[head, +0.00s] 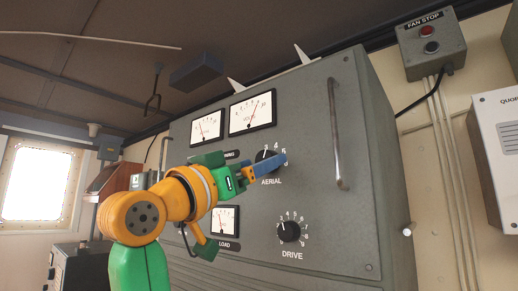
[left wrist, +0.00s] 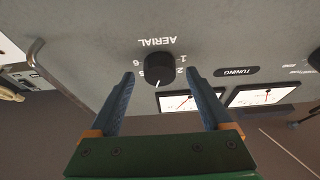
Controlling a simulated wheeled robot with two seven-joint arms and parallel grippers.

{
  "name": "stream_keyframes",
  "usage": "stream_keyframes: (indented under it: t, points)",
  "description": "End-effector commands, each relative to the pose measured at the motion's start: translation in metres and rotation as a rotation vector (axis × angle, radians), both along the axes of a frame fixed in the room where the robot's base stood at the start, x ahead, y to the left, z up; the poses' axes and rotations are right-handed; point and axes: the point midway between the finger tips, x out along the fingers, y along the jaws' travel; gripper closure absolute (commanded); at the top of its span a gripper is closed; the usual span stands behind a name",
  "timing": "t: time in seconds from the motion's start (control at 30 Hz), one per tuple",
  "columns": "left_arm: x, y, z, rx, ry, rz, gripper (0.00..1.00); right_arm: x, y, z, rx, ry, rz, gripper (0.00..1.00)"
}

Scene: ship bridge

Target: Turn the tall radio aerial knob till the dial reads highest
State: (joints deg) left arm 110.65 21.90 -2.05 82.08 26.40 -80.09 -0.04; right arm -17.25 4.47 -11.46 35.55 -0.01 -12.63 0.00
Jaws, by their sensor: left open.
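The black aerial knob (head: 266,157) is on the front of the tall grey radio cabinet (head: 330,225), above the label AERIAL. The left wrist view shows the knob (left wrist: 158,67) upside down, its white pointer line toward the lower edge. My left gripper (head: 283,161) is open in front of the knob and hides part of it and its scale. In the left wrist view its blue fingers stand on either side of the knob, with gaps. My right gripper is not in view.
A drive knob (head: 289,231) and a load meter (head: 226,219), partly covered by my arm, are lower on the panel. A vertical metal handle (head: 335,134) stands out to the right. A fan stop box (head: 431,45) is on the wall.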

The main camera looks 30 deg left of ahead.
Motion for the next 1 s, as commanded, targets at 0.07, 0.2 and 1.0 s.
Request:
stream_keyframes:
  t: [0.07,0.2,1.0]
  points:
    - [0.0037,-0.0003,0.0019,0.000,0.001,0.000,0.17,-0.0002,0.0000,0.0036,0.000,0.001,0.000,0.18]
    - [0.0041,-0.0003,0.0000,0.000,0.001,0.000,0.17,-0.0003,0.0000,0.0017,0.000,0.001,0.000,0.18]
    - [0.0030,-0.0022,-0.0002,-0.116,0.006,0.000,1.00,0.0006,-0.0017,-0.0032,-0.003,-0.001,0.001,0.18]
